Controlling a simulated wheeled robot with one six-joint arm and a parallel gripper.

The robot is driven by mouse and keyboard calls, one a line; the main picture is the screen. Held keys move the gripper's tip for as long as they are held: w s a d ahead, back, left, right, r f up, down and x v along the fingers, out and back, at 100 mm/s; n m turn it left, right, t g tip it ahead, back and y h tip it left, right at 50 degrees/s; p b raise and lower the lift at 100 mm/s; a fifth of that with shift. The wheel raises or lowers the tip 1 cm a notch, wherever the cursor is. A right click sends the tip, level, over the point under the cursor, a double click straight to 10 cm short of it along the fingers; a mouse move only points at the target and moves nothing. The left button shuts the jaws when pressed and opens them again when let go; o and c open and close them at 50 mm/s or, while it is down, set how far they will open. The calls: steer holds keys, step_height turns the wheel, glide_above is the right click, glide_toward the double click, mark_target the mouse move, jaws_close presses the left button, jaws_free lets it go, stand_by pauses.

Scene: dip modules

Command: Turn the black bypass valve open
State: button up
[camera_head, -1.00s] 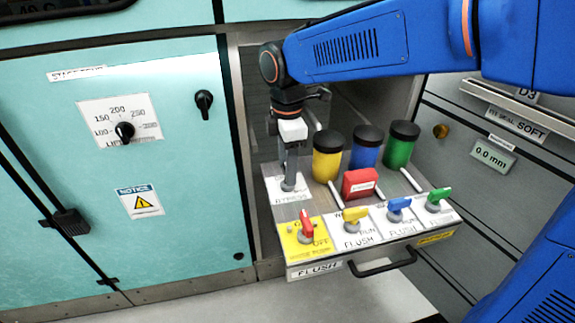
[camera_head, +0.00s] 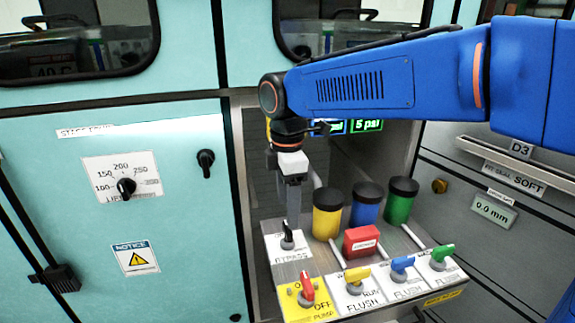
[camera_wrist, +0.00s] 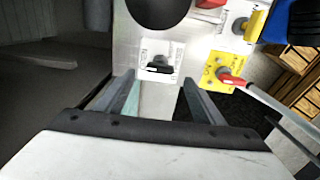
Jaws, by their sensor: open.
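The black bypass valve (camera_head: 287,236) stands on a white label marked BYPASS at the back left of the pulled-out panel. In the wrist view its dark handle (camera_wrist: 159,66) lies roughly crosswise on the label, just beyond the fingertips. My gripper (camera_head: 291,208) points down right above the valve. In the wrist view the gripper (camera_wrist: 157,80) is open, with its two fingers apart and nothing between them. I cannot tell in the head view whether a finger touches the handle.
A red pump valve (camera_head: 307,287), a yellow valve (camera_head: 357,275), a blue valve (camera_head: 402,264) and a green valve (camera_head: 442,253) line the panel's front. Behind them are a red box (camera_head: 361,241) and yellow (camera_head: 327,216), blue (camera_head: 365,207) and green (camera_head: 401,203) canisters.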

step_height(320, 180, up, 11)
steer(key=shift+r, duration=0.2)
stand_by(0.4)
steer(key=s+d+f+m+t, duration=0.1)
steer(key=s+d+f+m, duration=0.15)
steer(key=d, duration=0.45)
steer(key=s+d+f+m, duration=0.1)
steer(key=d+m, duration=0.3)
steer(key=d, duration=0.2)
steer(key=s+d+f+m+t, duration=0.1)
steer(key=d+f+m, duration=0.1)
steer(key=d+m, duration=0.35)
steer(key=s+d+f+m+t, duration=0.2)
steer(key=s+d+f+m, duration=0.7)
steer(key=s+d+f, duration=0.3)
steer(key=shift+d+f+m+t, duration=0.4)
steer(key=shift+d+f, duration=0.35)
steer(key=shift+d, duration=0.5)
